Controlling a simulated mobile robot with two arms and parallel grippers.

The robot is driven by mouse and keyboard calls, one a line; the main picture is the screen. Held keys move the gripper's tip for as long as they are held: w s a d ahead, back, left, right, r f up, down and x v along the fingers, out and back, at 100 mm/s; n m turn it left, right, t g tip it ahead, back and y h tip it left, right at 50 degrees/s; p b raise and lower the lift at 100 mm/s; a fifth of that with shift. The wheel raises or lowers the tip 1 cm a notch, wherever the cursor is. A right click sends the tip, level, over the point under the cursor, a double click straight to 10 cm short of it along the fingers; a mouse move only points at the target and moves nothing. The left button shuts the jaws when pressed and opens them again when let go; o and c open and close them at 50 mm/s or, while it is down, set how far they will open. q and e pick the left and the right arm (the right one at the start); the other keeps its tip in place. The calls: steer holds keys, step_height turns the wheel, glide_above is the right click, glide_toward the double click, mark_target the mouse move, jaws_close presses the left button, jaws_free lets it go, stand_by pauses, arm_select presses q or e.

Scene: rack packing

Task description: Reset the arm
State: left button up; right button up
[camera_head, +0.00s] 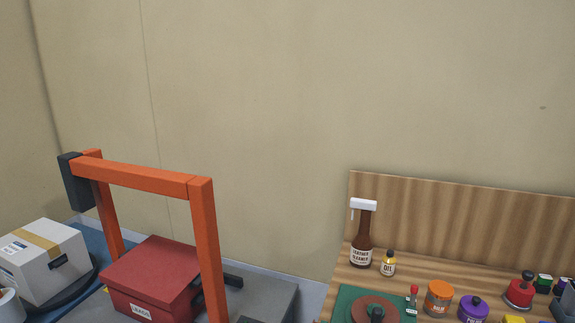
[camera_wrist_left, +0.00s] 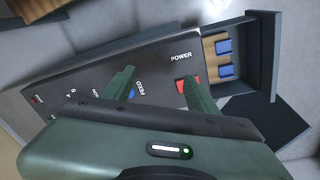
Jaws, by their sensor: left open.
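My left gripper (camera_wrist_left: 158,76) shows in the left wrist view with its two green fingers spread apart and nothing between them. It is over a dark control panel (camera_wrist_left: 98,68) with a red button (camera_wrist_left: 181,86) by the word POWER and a blue button (camera_wrist_left: 132,94) by the word FEED. One finger overlaps the red button and the other is near the blue one; I cannot tell whether they touch the panel. Neither arm shows in the head view, and my right gripper is in no view.
In the head view an orange frame (camera_head: 205,245) stands over a red box (camera_head: 160,262), with a white taped box (camera_head: 45,258) at left. A wooden bench (camera_head: 340,285) at right holds bottles and jars. In the wrist view a grey tray (camera_wrist_left: 262,60) holds blue-marked pieces.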

arm_select(q)
steer(key=s+r+m+t, duration=0.1)
steer(key=s+r+m, duration=0.5)
steer(key=s, duration=0.7)
steer(key=s+r+m+t, duration=0.1)
steer(key=s+r+m, duration=0.5)
steer(key=s, duration=0.6)
step_height(320, 180, down, 27)
steer(key=s+n+g+b, duration=0.1)
steer(key=s+b, duration=0.1)
steer(key=s+a+f+g, duration=0.1)
steer(key=s+a+f, duration=0.2)
steer(key=s+f, duration=1.3)
steer(key=shift+s+f+b, duration=0.3)
steer(key=shift+s+b, duration=0.05)
steer(key=shift+s, duration=0.05)
steer(key=shift+a, duration=0.1)
